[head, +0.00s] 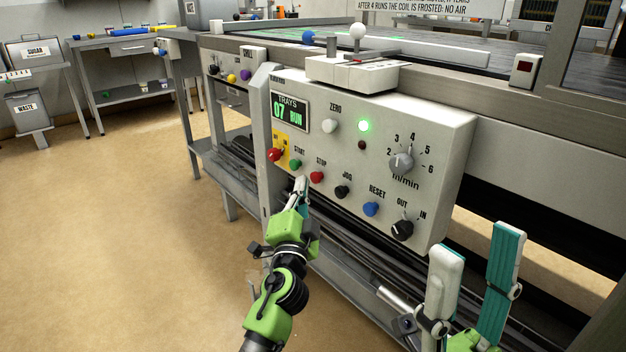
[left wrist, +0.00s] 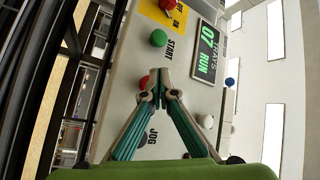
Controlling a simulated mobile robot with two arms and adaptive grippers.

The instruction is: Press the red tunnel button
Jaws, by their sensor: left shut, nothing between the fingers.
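The control panel (head: 440,150) has a red button (head: 317,177) labelled STOP, between the green START button (head: 295,164) and the black JOG button (head: 343,192). A red switch (head: 274,154) sits on a yellow plate at the panel's left. My left gripper (head: 301,182) is shut and empty, its tips just lower left of the STOP button. My right gripper (head: 476,252) is open and empty at the lower right, in front of the panel's lower edge.
The panel also carries a blue RESET button (head: 371,209), a black OUT/IN knob (head: 402,230), a speed dial (head: 401,162) and a display (head: 290,112) reading TRAYS 07 RUN. A green lamp (head: 364,126) is lit. Open floor (head: 130,220) lies to the left.

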